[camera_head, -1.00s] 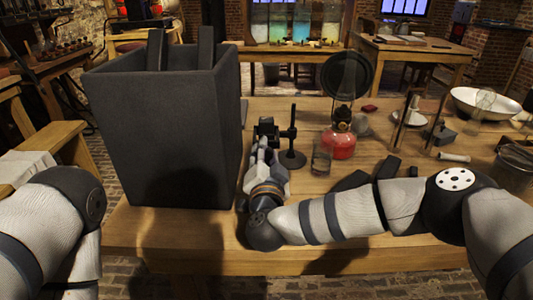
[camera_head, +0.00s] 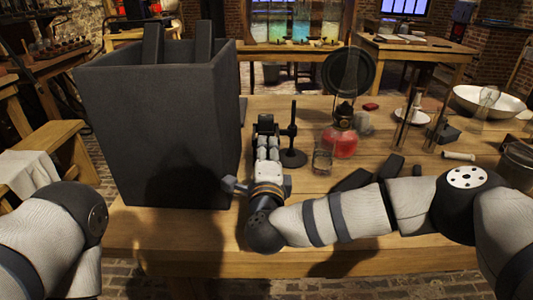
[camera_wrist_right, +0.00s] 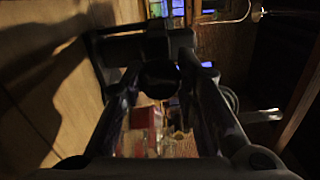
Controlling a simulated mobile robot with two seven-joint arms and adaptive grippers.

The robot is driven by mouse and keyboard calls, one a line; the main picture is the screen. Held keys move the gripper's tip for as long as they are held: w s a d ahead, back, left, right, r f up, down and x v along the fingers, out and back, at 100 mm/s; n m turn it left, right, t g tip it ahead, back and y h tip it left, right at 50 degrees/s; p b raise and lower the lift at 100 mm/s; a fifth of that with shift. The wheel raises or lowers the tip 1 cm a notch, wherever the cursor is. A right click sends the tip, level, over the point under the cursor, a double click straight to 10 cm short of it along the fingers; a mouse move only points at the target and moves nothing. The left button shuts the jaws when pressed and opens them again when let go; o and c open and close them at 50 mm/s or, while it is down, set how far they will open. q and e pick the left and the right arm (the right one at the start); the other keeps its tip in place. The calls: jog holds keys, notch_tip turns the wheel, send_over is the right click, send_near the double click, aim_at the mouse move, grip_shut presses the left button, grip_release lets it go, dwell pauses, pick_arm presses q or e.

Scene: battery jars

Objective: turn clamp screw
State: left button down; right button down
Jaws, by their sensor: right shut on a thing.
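A dark clamp stand with a round base and an upright rod (camera_head: 292,140) is on the wooden table. A dark block (camera_head: 266,124), which looks like part of the clamp, is just left of the rod. My right gripper (camera_head: 267,143) reaches this block from the near side. In the right wrist view, the right gripper (camera_wrist_right: 160,85) has a finger on each side of a dark round knob (camera_wrist_right: 159,76), apparently the clamp screw, and is shut on it. The contact is dim. My left arm shows at the left edge, but its gripper is out of view.
A tall dark open box (camera_head: 160,130) stands close left of the right gripper. A red lamp (camera_head: 342,140) and a small glass (camera_head: 322,160) stand right of the stand. Dark bars (camera_head: 352,180) lie near my right forearm. A white bowl (camera_head: 485,100) is far right.

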jog(key=m, duration=0.3)
jog(key=shift+f+m+b, duration=0.2)
jog(key=shift+m+b, duration=0.2)
jog(key=m+b, duration=0.1)
jog(key=m, duration=0.2)
jog(key=shift+m, duration=0.3)
jog(key=m+b, duration=0.2)
jog(key=m, duration=0.1)
jog(key=shift+a+m, duration=0.1)
jog(key=shift+m, duration=0.3)
jog(key=m+b, duration=0.1)
jog(key=m, duration=0.1)
jog(key=shift+f+m, duration=0.1)
jog(key=shift+m, duration=0.2)
jog(key=m+b, duration=0.3)
jog(key=m, duration=0.1)
pick_arm(q)
jog(key=s+f+g+b, duration=0.3)
jog(key=s+f, duration=0.5)
jog(key=f, duration=0.2)
jog(key=shift+f, duration=0.4)
pick_arm(e)
jog(key=shift+r+m, duration=0.15)
jog(key=shift+m, duration=0.85)
jog(key=shift+r+m, duration=0.15)
jog(key=shift+m, duration=0.85)
pick_arm(q)
jog(key=shift+f, duration=0.1)
pick_arm(e)
jog(key=shift+r, duration=0.1)
